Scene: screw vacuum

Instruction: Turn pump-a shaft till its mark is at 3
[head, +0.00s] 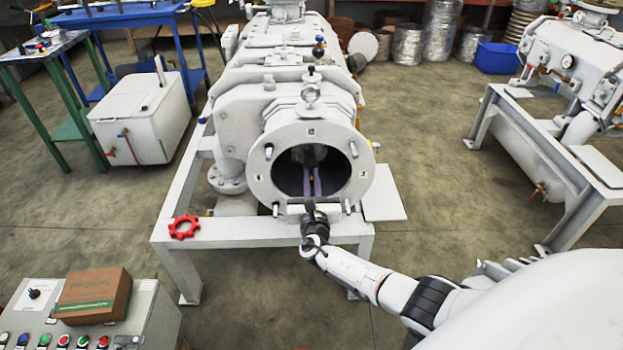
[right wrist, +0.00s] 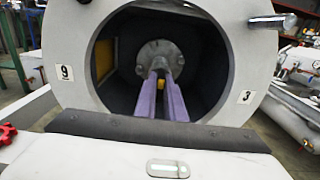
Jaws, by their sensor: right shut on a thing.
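The pump (head: 270,128), which I take to be pump-a, has a round white flange with a dark opening facing me. The wrist view shows a label 9 (right wrist: 65,73) on the left of the opening and a label 3 (right wrist: 245,97) on the right. My right gripper (head: 312,177) reaches into the opening. Its two purple fingers (right wrist: 163,90) are shut on the shaft end, in front of a grey round hub (right wrist: 160,58). A small yellow patch (right wrist: 161,84) shows between the fingers; I cannot tell whether it is the mark. My left gripper is not in view.
Studs stick out around the flange. A control panel (head: 140,312) with a cardboard box (head: 95,295) stands front left. Another pump (head: 565,65) stands at right. Floor between the pumps is clear.

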